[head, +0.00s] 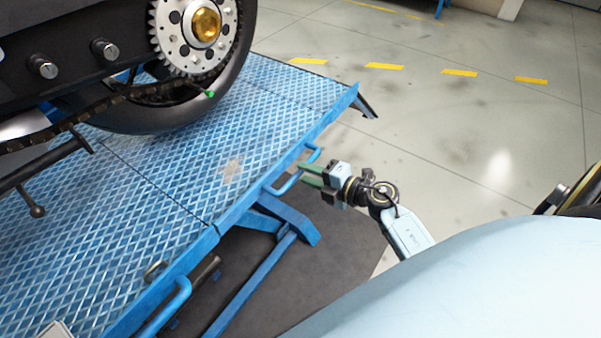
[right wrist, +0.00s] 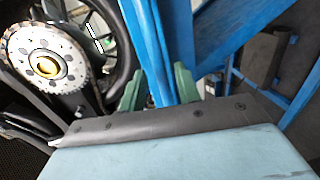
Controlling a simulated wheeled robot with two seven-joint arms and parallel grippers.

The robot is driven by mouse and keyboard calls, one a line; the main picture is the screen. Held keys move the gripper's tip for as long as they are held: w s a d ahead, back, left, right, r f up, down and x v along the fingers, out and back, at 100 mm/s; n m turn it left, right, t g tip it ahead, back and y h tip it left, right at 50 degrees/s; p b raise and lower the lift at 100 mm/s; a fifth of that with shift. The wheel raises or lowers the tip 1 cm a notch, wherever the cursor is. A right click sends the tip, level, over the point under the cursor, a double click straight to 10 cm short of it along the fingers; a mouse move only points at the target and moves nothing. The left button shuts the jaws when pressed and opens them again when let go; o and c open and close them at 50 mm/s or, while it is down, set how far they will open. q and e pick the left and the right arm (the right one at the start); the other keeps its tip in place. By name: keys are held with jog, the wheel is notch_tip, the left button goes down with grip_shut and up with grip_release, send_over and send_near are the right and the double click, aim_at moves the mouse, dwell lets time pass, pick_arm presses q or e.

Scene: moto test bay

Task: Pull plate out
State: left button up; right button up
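The blue diamond-tread plate (head: 255,130) is the deck section under the motorcycle's rear wheel, with a dark seam on its near left side. A blue bar handle (head: 283,188) stands out from its right edge. My right gripper (head: 308,174) is at this handle, its green fingers apart and pointing left toward the plate edge. In the right wrist view, the two green fingers of the gripper (right wrist: 159,88) stand on either side of blue metal; contact is unclear. My left gripper is not in view.
The motorcycle's rear wheel (head: 180,100) rests on the deck. Blue lift legs (head: 285,222) stand below the deck edge over a dark mat (head: 335,255). Another blue handle (head: 168,308) is nearer. The grey floor (head: 450,120) to the right is clear, with yellow dashes.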

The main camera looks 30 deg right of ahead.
jog(key=shift+x, duration=1.45)
jog(key=shift+c, duration=0.3)
grip_shut()
